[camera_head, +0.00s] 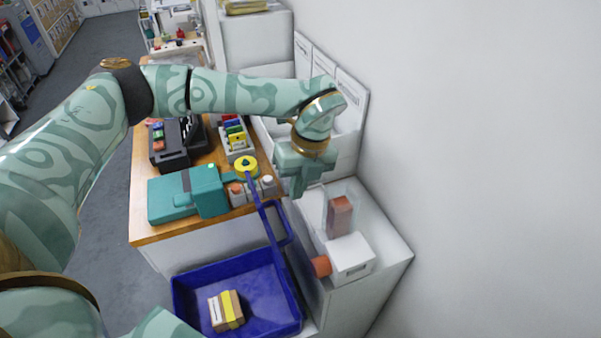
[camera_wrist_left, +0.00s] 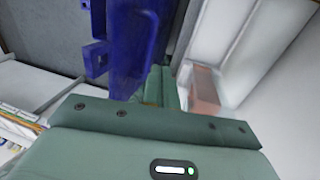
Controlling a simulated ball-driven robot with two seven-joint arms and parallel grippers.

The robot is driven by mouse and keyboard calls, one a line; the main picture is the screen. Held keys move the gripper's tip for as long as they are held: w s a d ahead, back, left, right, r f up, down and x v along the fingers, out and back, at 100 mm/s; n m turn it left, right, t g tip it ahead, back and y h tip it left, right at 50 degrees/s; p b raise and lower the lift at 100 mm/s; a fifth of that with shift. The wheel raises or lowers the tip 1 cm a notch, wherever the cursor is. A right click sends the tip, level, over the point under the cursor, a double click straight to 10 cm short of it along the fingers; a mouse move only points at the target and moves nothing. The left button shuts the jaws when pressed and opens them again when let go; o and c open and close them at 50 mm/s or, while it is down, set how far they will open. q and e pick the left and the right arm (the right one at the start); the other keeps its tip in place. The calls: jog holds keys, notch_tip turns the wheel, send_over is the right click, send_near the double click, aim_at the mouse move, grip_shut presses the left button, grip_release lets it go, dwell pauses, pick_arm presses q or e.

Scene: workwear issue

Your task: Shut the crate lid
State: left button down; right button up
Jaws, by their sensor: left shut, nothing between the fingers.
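The blue crate (camera_head: 190,290) stands at the bottom of the head view with its top open. Its blue lid (camera_head: 277,223) stands up from the crate's right side and is seen nearly edge-on. The lid also fills the upper middle of the left wrist view (camera_wrist_left: 130,50). My left gripper (camera_head: 298,188) is shut and empty, above and to the right of the lid's upper end in the head view. In the left wrist view its fingers (camera_wrist_left: 161,88) show just right of the lid; I cannot tell whether they touch. My right gripper is not in view.
A banded carton (camera_head: 226,311) lies in the crate. A white cabinet (camera_head: 388,255) at the right holds a white box (camera_head: 350,258) and a clear bin (camera_head: 339,212). The wooden bench (camera_head: 150,236) behind carries a teal machine (camera_head: 187,194), a yellow roll (camera_head: 246,165) and bottles.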

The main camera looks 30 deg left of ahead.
aim_at(282, 216)
pick_arm(q)
jog(key=s+f, duration=0.1)
jog(key=s+a+f, duration=0.1)
jog(key=f, duration=0.1)
jog(key=s+a+f, duration=0.1)
jog(key=f, duration=0.1)
jog(key=shift+a, duration=0.25)
jog(key=shift+s+a+f, duration=0.15)
jog(key=shift+s+f, duration=0.1)
jog(key=shift+s, duration=0.1)
